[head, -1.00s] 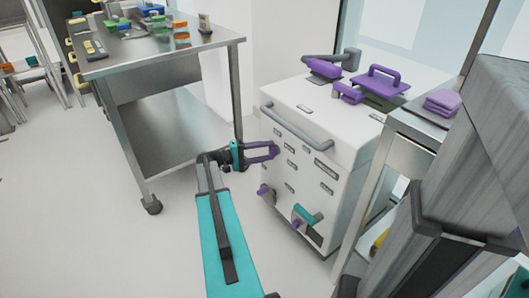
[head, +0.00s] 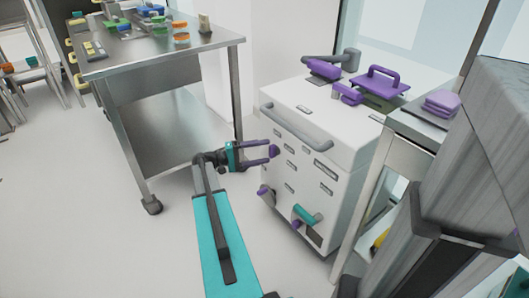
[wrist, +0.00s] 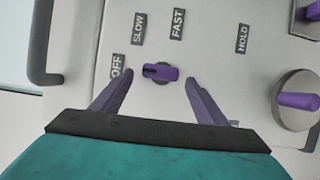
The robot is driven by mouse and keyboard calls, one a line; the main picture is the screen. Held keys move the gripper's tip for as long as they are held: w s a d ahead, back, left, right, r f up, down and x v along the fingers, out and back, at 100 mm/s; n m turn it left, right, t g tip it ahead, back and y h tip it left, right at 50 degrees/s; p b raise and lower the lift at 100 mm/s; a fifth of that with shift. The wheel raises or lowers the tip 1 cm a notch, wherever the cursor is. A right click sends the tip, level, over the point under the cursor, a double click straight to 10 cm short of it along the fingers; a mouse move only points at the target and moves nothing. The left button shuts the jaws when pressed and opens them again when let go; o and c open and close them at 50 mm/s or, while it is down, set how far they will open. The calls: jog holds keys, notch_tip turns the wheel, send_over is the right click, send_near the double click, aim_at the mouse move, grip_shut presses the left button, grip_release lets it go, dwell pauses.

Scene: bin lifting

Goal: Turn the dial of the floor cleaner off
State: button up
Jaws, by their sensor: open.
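The floor cleaner (head: 305,105) is a white box-shaped machine with a grey handle bar. Its small purple dial (wrist: 166,74) sits on the panel. In the wrist view, the dial lies nearly level, with its dark mark at the left end, on the side of the OFF label (wrist: 116,66). The SLOW label (wrist: 138,28) and FAST label (wrist: 177,24) are above it. My gripper (head: 267,152) is open just in front of the panel. In the wrist view, its two purple fingers stand either side of the dial with gaps, apart from it.
A larger round purple-gripped knob (wrist: 298,101) and the HOLD label (wrist: 242,38) are to the right in the wrist view. A teal lever (head: 304,214) is low on the machine. A steel table (head: 160,52) stands left, with clear floor in front.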

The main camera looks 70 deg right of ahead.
jog(key=p+v, duration=0.2)
jog(key=v, duration=1)
jog(key=shift+w, duration=0.15)
